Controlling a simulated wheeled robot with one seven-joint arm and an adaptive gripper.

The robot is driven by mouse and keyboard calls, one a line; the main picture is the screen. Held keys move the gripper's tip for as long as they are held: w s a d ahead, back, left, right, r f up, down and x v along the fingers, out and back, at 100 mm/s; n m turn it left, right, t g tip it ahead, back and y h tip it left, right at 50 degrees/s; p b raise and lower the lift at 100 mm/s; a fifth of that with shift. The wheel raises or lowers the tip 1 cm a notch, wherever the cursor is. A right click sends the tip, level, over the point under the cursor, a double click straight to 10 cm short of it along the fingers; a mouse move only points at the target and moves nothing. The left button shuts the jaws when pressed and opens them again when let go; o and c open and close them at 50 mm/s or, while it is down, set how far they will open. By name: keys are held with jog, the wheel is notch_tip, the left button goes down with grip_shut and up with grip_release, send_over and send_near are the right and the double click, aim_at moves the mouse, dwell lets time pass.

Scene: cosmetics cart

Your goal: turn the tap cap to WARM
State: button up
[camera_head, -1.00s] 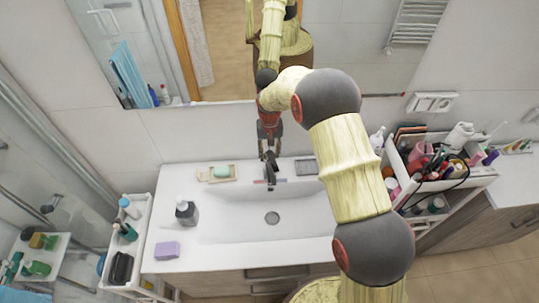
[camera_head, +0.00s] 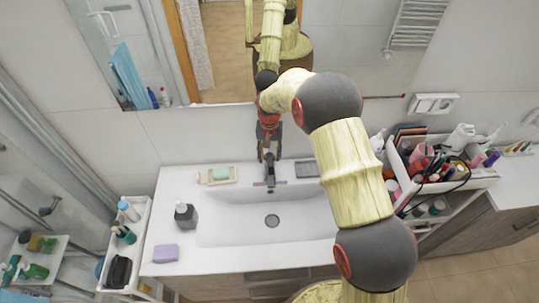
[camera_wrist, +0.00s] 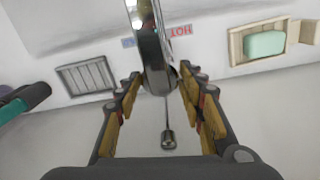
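The chrome tap (camera_head: 270,172) stands at the back middle of the white sink. In the wrist view its shiny body (camera_wrist: 152,55) rises between my fingers, with a thin rod ending in a small knob (camera_wrist: 168,140) below it. A red HOT label (camera_wrist: 181,30) shows upside down to the right of the tap and a blue label (camera_wrist: 129,43) to the left. My gripper (camera_head: 269,155) is over the tap, pointing down. In the wrist view its fingers (camera_wrist: 160,88) are apart, one on each side of the tap, with gaps visible. I cannot tell any contact.
A soap dish with green soap (camera_head: 220,174) and a dark grate (camera_head: 307,168) flank the tap. A dark bottle (camera_head: 185,214) and purple sponge (camera_head: 165,253) sit on the left counter. A crowded cosmetics cart (camera_head: 440,180) stands right. The mirror is close behind my arm.

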aim_at(269, 154)
jog(key=o, duration=0.4)
jog(key=shift+c, duration=0.2)
notch_tip(269, 154, up, 12)
dwell(0.4)
dwell(0.5)
